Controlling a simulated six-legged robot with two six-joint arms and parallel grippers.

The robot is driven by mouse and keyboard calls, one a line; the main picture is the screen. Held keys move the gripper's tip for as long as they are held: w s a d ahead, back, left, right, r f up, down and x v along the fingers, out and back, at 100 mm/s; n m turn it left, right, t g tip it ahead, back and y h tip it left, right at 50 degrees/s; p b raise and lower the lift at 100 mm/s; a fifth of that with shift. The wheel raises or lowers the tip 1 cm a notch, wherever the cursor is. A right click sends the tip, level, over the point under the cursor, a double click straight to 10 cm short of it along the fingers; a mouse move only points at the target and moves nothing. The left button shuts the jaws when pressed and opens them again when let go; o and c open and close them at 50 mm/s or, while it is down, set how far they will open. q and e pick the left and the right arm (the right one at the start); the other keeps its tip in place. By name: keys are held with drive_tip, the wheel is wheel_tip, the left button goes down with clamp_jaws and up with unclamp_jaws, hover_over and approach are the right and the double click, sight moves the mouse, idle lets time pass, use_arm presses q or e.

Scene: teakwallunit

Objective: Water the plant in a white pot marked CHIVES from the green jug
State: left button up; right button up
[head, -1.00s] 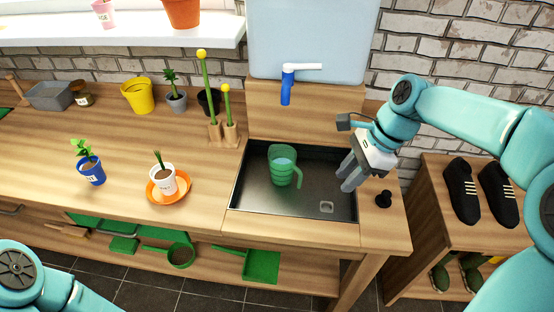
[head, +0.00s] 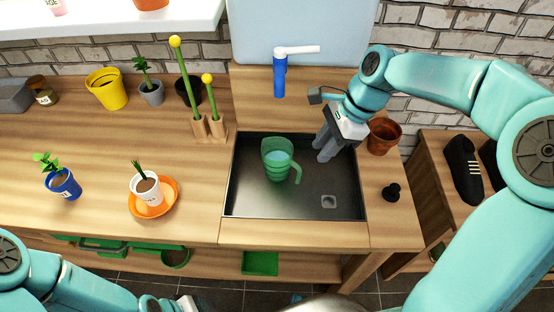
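The green jug (head: 278,160) stands upright in the dark sink (head: 310,200), with pale blue water inside and its handle toward the right. A white pot (head: 148,190) with thin green shoots and dark lettering too small to read stands on an orange saucer (head: 172,205) on the counter, left of the sink. My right gripper (head: 322,150) is over the sink, to the right of the jug and apart from it. Its two fingers point down, look parted and hold nothing. Only part of my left gripper (head: 187,304) shows at the bottom edge; its fingers are hidden.
A blue tap (head: 280,75) with a white lever rises behind the sink. A blue pot (head: 63,185) stands at left. Tall yellow-tipped sticks (head: 186,85) stand behind the jug's left.

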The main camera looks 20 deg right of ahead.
hover_over(298, 183)
drive_tip(key=d, duration=0.3)
drive_tip(key=f, duration=0.7)
drive_tip(key=shift+w+a, duration=0.1)
drive_tip(key=shift+a, duration=0.15)
drive_tip(key=shift+s+a+f+b, duration=0.25)
drive_tip(key=shift+s+b, duration=0.05)
drive_tip(key=shift+s, duration=0.05)
drive_tip(key=x, duration=0.4)
drive_tip(key=shift+w+f, duration=0.2)
drive_tip(key=shift+w, duration=0.15)
drive_tip(key=shift+a+f, duration=0.1)
drive_tip(key=shift+f, duration=0.15)
drive_tip(key=shift+s, duration=0.15)
drive_tip(key=shift+f, duration=0.1)
drive_tip(key=c, duration=0.5)
clamp_jaws()
